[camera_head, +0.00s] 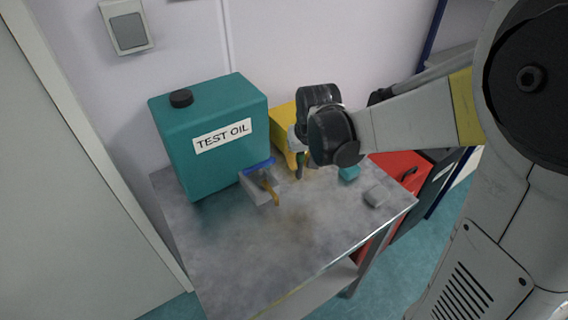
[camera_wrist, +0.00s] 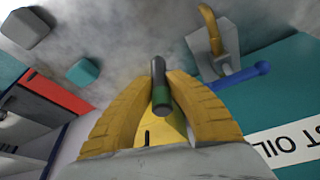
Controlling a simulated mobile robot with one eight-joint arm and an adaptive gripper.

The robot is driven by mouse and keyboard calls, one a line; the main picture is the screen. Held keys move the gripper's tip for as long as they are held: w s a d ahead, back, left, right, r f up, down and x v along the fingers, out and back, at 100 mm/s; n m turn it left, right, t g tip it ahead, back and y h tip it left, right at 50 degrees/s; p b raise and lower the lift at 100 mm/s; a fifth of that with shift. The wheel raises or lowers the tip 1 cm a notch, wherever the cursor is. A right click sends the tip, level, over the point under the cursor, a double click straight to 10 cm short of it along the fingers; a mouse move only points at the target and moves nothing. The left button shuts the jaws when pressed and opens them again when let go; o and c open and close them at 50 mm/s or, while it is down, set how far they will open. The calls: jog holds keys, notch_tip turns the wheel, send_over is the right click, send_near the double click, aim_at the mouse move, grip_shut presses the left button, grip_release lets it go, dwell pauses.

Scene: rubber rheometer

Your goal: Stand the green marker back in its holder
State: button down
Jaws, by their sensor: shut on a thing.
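The green marker (camera_wrist: 161,92), dark with a green band, is between the yellow fingers of my gripper (camera_wrist: 162,80) in the wrist view. The gripper is shut on it. In the head view the marker (camera_head: 299,166) hangs roughly upright below my gripper (camera_head: 297,158), over the back of the table. A grey block (camera_head: 262,190), which looks like the holder, stands left of it, in front of the teal can. It carries a blue piece (camera_head: 260,164) and an orange-yellow piece (camera_head: 271,189). The block also shows in the wrist view (camera_wrist: 205,66). Its openings are not clear.
A large teal "TEST OIL" can (camera_head: 215,150) stands at the table's back left. A yellow object (camera_head: 283,122) is behind my gripper. A small teal block (camera_head: 348,173) and a grey block (camera_head: 375,195) lie to the right. The front of the grey table (camera_head: 235,245) is clear.

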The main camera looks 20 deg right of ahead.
jog(key=f, duration=0.1)
jog(key=a+f+b, duration=0.1)
jog(key=f, duration=0.1)
jog(key=w+a+f+b, duration=0.1)
jog(key=f, duration=0.1)
jog(key=shift+f, duration=0.25)
jog(key=shift+r, duration=0.1)
jog(key=c, duration=1.8)
grip_release()
jog(key=shift+f, duration=0.2)
jog(key=o, duration=0.4)
